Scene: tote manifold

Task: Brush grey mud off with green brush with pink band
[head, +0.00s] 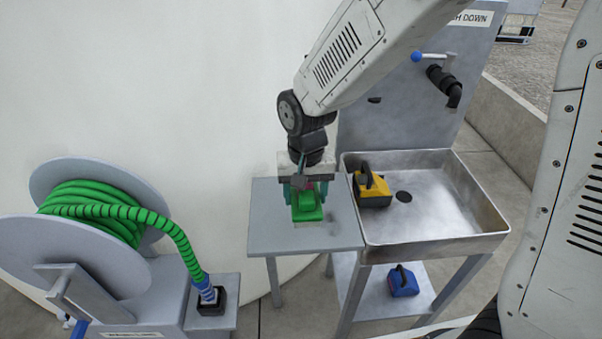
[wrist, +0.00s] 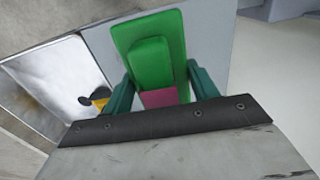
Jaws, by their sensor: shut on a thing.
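The green brush (head: 307,212) is at the small grey side table beside the sink. In the wrist view the green brush (wrist: 148,48) shows its block and raised handle, with a pink band (wrist: 160,98) across the near end of the handle. My gripper (head: 308,190) points down and is shut on the brush handle. Its teal fingers also show in the wrist view (wrist: 158,88), one on each side of the handle. I cannot tell whether the bristles touch the table top. I cannot make out any grey mud in either view.
A yellow and black brush (head: 371,188) lies in the metal sink (head: 440,222) at its left. A blue brush (head: 403,281) lies on the shelf below. A blue-handled tap (head: 432,57) juts over the sink. A green hose reel (head: 95,215) stands left of the side table (head: 270,235).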

